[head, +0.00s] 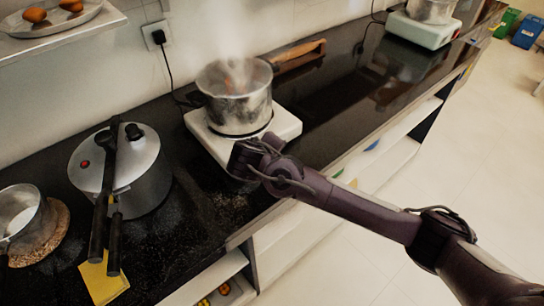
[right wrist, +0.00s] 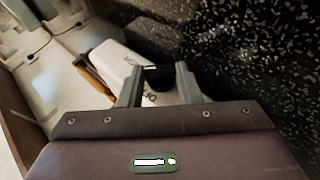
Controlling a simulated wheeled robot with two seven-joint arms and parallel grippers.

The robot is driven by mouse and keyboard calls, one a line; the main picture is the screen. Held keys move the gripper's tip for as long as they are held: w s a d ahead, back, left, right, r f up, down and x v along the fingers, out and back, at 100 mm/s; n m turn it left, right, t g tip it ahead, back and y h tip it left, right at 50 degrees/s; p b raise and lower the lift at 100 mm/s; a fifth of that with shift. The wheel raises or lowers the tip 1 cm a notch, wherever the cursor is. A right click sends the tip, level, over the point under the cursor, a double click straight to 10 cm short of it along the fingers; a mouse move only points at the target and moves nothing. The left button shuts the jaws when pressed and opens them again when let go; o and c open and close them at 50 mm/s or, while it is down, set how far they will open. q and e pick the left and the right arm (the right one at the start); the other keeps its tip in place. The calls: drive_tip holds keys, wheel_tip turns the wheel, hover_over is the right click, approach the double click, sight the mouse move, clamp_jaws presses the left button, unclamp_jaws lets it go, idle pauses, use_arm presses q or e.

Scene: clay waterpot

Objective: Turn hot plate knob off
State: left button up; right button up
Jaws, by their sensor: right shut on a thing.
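The white hot plate (head: 287,124) sits on the dark counter in the head view, with a steaming metal pot (head: 240,108) on it. My right gripper (head: 243,158) reaches the hot plate's front side; its fingers are largely hidden there by my own wrist. In the right wrist view, the white face of the hot plate (right wrist: 122,68) with printed marks lies just past the fingers. My right gripper (right wrist: 158,76) is shut on the dark knob (right wrist: 158,98), which shows between its two grey fingers. The knob's setting cannot be read. My left gripper is not in view.
A pressure cooker (head: 150,185) stands left of the hot plate, with a small pot (head: 20,215) on a cork mat farther left. A wooden-handled item (head: 298,55) lies behind the hot plate. A second hot plate (head: 420,32) is far right.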

drive_tip(key=o, duration=0.7)
drive_tip(key=p+v, duration=0.4)
drive_tip(key=v, duration=0.3)
drive_tip(key=shift+w+r+p, duration=0.1)
drive_tip(key=shift+w+p, duration=0.05)
drive_tip(key=shift+p, duration=0.25)
drive_tip(key=shift+s+a+r, duration=0.15)
drive_tip(key=shift+s, duration=0.3)
